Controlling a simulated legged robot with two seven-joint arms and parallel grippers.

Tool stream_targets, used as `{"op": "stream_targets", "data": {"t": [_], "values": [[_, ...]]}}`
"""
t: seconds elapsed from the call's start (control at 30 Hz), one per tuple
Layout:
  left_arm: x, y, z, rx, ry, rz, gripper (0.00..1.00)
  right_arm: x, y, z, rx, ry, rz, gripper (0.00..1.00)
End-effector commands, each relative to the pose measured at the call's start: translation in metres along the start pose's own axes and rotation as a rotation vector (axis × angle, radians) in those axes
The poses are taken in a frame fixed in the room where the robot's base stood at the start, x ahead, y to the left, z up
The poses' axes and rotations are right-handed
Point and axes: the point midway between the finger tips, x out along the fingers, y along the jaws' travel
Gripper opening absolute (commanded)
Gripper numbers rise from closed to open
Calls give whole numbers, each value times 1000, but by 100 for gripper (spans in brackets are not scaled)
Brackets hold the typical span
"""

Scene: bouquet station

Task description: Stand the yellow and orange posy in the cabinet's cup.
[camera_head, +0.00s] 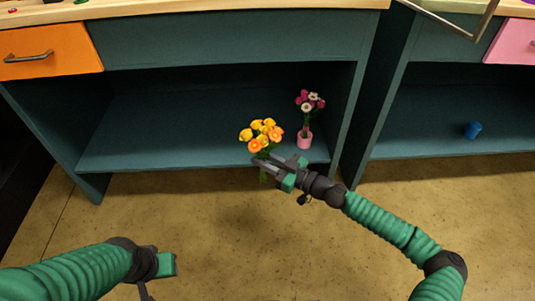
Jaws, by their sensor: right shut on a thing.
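The yellow and orange posy (262,134) has its blooms in front of the open shelf of the teal cabinet (225,54), with green stems hanging below. My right gripper (268,165) is shut on its stems, near the shelf's front edge. A pink cup (304,140) on that shelf, just right of the posy, holds pink and white flowers. A small blue cup (473,130) stands on the shelf of the right cabinet; I cannot see into it. My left gripper (158,279) is low at the left, partly out of frame, and its jaw opening cannot be made out.
The shelf (170,140) left of the posy is bare. A divider (352,105) separates the two cabinets. An orange drawer (48,52) and a pink drawer (512,42) are at the top. A metal handle (452,24) juts in at the upper right. The floor (240,240) is clear.

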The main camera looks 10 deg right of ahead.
Motion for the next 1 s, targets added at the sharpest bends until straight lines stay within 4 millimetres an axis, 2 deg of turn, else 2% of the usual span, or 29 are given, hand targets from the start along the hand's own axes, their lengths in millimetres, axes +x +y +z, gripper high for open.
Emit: {"op": "stream_targets", "data": {"t": [0.1,0.7,1.0], "values": [[-11,0,-3,0,-1,0,36,2,0,-12,12,-10,-1,0],[-40,0,-10,0,0,0,36,2,0,-68,12,-9,-1,0],[-40,0,-9,0,0,0,36,2,1,-70,13,-9,0,0]]}}
